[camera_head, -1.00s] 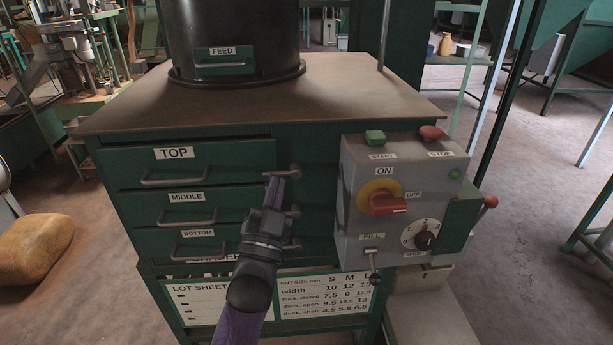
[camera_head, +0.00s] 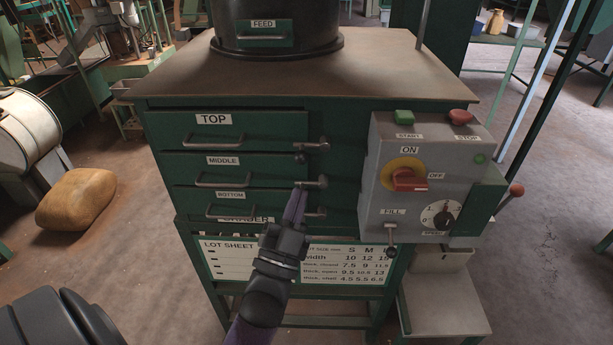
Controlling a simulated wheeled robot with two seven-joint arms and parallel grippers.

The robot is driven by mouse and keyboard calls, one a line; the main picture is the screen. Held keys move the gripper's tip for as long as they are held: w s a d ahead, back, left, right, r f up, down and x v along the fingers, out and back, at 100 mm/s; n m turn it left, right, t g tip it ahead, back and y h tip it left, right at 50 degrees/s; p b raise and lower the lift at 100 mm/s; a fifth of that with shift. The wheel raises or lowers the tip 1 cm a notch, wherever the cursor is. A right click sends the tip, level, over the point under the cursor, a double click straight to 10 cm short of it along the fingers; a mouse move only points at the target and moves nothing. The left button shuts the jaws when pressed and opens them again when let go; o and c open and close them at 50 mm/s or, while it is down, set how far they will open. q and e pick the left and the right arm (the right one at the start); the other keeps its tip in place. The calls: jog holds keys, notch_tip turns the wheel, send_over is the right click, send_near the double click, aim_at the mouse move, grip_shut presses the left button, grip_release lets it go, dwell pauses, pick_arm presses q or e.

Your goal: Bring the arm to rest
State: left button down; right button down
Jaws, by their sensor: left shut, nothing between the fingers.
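My left gripper (camera_head: 297,194) reaches up from the bottom of the picture, in front of the green cabinet. Its purple fingers are shut with nothing between them. The fingertips are at the small middle latch handle (camera_head: 311,182), right of the MIDDLE drawer (camera_head: 215,174); I cannot tell whether they touch it. The upper latch handle (camera_head: 311,147) is above them, and the lower one (camera_head: 316,213) is just right of the fingers. The TOP drawer (camera_head: 220,134) and BOTTOM drawer (camera_head: 200,205) look closed. My right gripper is not in view.
A grey control box (camera_head: 385,220) with START and STOP buttons, a red switch, a dial and a FILL lever juts out right of the latches. The black FEED hopper (camera_head: 285,42) stands on the cabinet top. A tan sack (camera_head: 78,200) lies on the floor at left.

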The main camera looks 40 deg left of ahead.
pick_arm(q)
jog(key=shift+s+f, duration=0.15)
jog(key=shift+s, duration=0.1)
jog(key=s+d+f+g+h, duration=0.2)
jog(key=f+g, duration=0.2)
jog(key=f, duration=0.6)
jog(key=s+d+f+g+h, duration=0.1)
jog(key=d+f+g+h, duration=0.15)
jog(key=f, duration=0.75)
jog(key=s+d+f+g+h, duration=0.25)
jog(key=f+g, duration=0.25)
jog(key=f, duration=0.4)
jog(key=s+f+g, duration=0.6)
jog(key=s+f, duration=0.1)
jog(key=s, duration=0.6)
jog(key=s+f+g, duration=0.6)
jog(key=s+f, duration=0.2)
jog(key=s, duration=0.6)
jog(key=shift+s+f+n+y, duration=0.15)
jog(key=shift+s+n+y, duration=0.05)
jog(key=shift+n+y, duration=0.2)
